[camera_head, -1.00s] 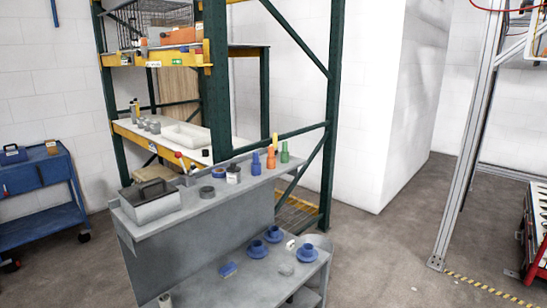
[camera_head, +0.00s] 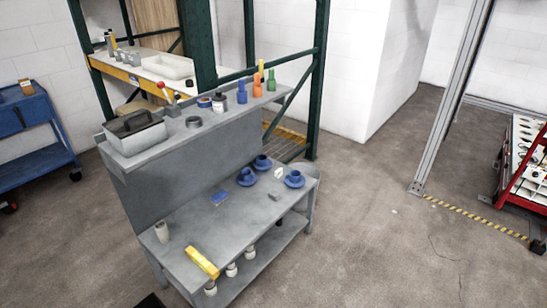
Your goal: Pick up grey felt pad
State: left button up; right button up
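A small grey piece (camera_head: 274,196), which looks like the grey felt pad, lies flat on the lower top of the grey workbench (camera_head: 238,222). It is between the blue pad-like block (camera_head: 219,197) and the right-hand blue round part (camera_head: 294,180). It is too small to make out its material. Neither of my grippers can be made out in the view, and nothing is seen touching the grey piece.
Blue flanged parts (camera_head: 247,177), a white block (camera_head: 278,173), a yellow bar (camera_head: 202,263) and a grey cup (camera_head: 162,232) share the worktop. The raised shelf holds a grey toolbox (camera_head: 135,133) and bottles. Open floor (camera_head: 370,240) lies to the right.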

aim_at(274, 194)
jog(key=z, duration=1.55)
jog(key=u, duration=1.45)
jog(key=i+u, duration=0.15)
jog(key=u, duration=0.55)
jog(key=i+l+u, duration=0.35)
jog(key=l, duration=0.25)
jog(key=i+l+u, duration=0.15)
jog(key=l, duration=0.2)
jog(key=i+l+u, duration=0.2)
jog(key=l, duration=0.2)
jog(key=i+l+u, duration=0.15)
jog(key=l, duration=0.2)
